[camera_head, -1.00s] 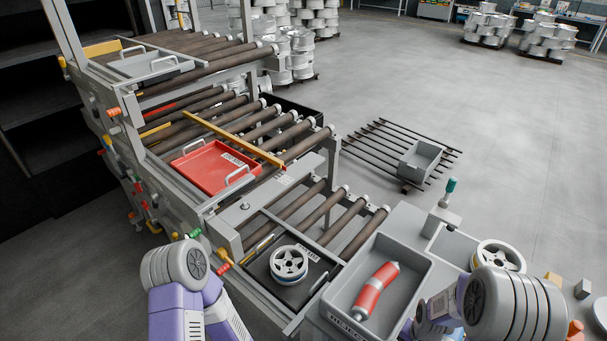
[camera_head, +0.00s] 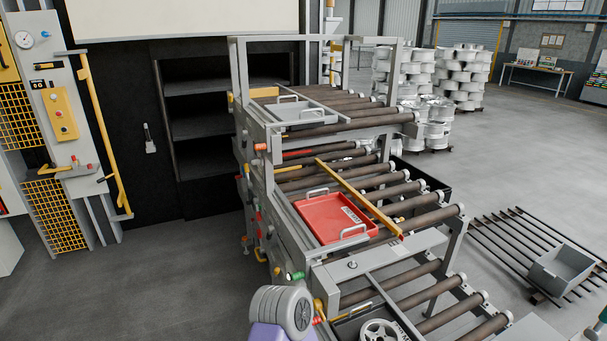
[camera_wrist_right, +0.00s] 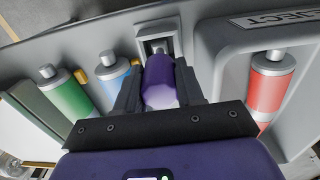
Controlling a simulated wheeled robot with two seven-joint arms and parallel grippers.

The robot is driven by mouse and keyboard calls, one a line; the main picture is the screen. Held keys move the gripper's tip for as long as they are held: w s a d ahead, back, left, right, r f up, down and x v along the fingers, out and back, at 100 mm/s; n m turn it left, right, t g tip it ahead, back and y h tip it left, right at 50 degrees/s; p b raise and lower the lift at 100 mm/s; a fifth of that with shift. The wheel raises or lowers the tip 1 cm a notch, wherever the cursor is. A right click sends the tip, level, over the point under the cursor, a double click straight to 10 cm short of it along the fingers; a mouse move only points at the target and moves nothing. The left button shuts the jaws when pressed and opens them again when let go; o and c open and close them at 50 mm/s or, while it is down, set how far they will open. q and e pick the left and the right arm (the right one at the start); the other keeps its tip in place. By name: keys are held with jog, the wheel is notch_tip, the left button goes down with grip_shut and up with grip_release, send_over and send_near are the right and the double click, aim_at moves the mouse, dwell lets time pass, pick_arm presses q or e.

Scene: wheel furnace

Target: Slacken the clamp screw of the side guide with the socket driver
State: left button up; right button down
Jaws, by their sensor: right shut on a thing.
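In the right wrist view my right gripper (camera_wrist_right: 159,68) is shut on a purple cylindrical handle (camera_wrist_right: 160,84). The handle's far end sits at a square grey holder (camera_wrist_right: 158,40), and its tip is mostly hidden, so I cannot tell whether this is the socket driver. In the head view a yellow bar (camera_head: 360,197), which looks like the side guide, lies diagonally across the middle rollers. A small round screw head (camera_head: 352,264) sits on the grey plate near the bar's front end; I cannot tell if it is the clamp screw. My left gripper is out of view.
A red tray (camera_head: 301,222) lies on the middle rollers beside the bar. A wheel (camera_head: 380,331) rests on the lower level.

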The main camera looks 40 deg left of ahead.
jog(key=shift+r+p, duration=2.1)
jog(key=shift+r, duration=0.4)
